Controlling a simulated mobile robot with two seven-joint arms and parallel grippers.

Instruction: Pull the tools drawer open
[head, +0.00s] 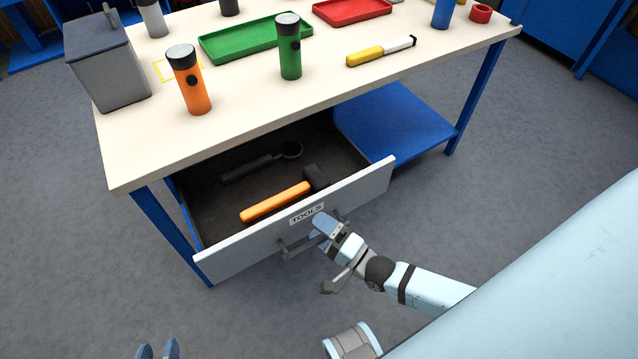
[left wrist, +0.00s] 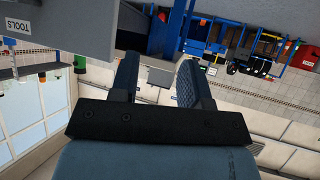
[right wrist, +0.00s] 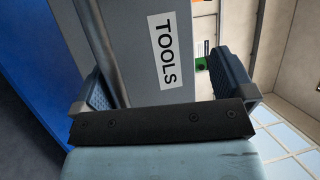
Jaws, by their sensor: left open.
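The tools drawer (head: 230,258) stands pulled out from under the workbench, its grey front carrying a TOOLS label (head: 307,213) and a bar handle (head: 286,248). Inside lie an orange-handled hammer (head: 272,203) and a dark tool with a round end (head: 250,167). My right gripper (head: 325,228) is at the handle, just in front of the drawer front. In the right wrist view its fingers (right wrist: 163,85) are spread apart, with the handle bar (right wrist: 100,45) close to the left finger. My left gripper (head: 158,350) is open and empty at the bottom edge, away from the drawer.
A blue shelf (head: 400,125) is right of the drawer. Floor in front is clear.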

